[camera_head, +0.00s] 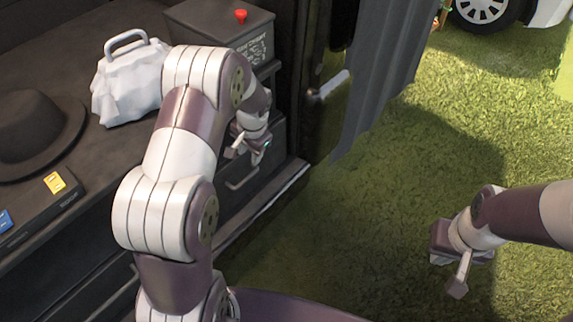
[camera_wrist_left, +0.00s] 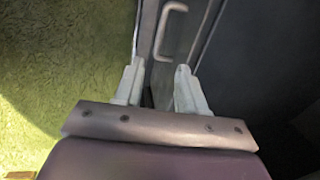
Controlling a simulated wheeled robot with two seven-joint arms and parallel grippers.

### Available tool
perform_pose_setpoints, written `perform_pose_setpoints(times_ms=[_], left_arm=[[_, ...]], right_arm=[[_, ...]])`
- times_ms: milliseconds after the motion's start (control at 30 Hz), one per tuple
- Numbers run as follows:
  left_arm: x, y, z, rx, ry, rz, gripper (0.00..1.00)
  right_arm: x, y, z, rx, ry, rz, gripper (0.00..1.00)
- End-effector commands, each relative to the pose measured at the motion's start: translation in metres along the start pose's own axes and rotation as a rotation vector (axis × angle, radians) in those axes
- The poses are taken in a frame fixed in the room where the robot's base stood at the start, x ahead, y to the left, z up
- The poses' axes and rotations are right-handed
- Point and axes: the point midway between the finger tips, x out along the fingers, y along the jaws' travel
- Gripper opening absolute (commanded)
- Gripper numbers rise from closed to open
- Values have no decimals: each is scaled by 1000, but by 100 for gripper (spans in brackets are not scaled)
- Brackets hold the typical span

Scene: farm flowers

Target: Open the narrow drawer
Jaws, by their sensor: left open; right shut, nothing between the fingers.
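A narrow dark drawer front (camera_wrist_left: 193,35) with a metal bar handle (camera_wrist_left: 166,30) shows at the top of the left wrist view. The handle also shows in the head view (camera_head: 243,182), low on the dark cabinet and partly behind my left arm. My left gripper (camera_head: 248,148) is in front of the cabinet near the drawer. In the left wrist view its two fingers (camera_wrist_left: 157,82) are apart with nothing held, and the handle lies beyond the fingertips, not between them. The drawer looks shut. My right gripper (camera_head: 459,275) is shut and empty over the grass at the right.
A dark counter holds a black hat (camera_head: 35,130), a white crumpled bag (camera_head: 130,82) and a dark box (camera_head: 222,25) with a red knob. A grey curtain (camera_head: 385,70) hangs right of the cabinet. Open grass (camera_head: 350,225) lies between my arms.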

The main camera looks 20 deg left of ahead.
Motion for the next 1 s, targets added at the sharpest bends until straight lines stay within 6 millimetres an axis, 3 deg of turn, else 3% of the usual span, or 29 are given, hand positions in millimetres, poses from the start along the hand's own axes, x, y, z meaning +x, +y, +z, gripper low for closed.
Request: perform_pose_setpoints(times_ms=[133, 300, 500, 700, 933, 967, 1000], left_arm=[[20, 1, 3, 34, -12, 1, 40], [67, 1, 4, 32, -12, 2, 40], [109, 1, 4, 31, -10, 1, 40], [124, 0, 3, 31, -9, 1, 40], [124, 0, 3, 31, -8, 1, 40], [124, 0, 3, 31, -8, 1, 37], [124, 0, 3, 31, -8, 1, 24]], right_arm=[[10, 0, 2, 0, -1, 0, 0], [30, 0, 4, 0, -2, 0, 0], [47, 0, 6, 0, -2, 0, 0], [52, 0, 7, 0, -2, 0, 0], [51, 0, 7, 0, -2, 0, 0], [51, 0, 7, 0, -2, 0, 0], [51, 0, 7, 0, -2, 0, 0]])
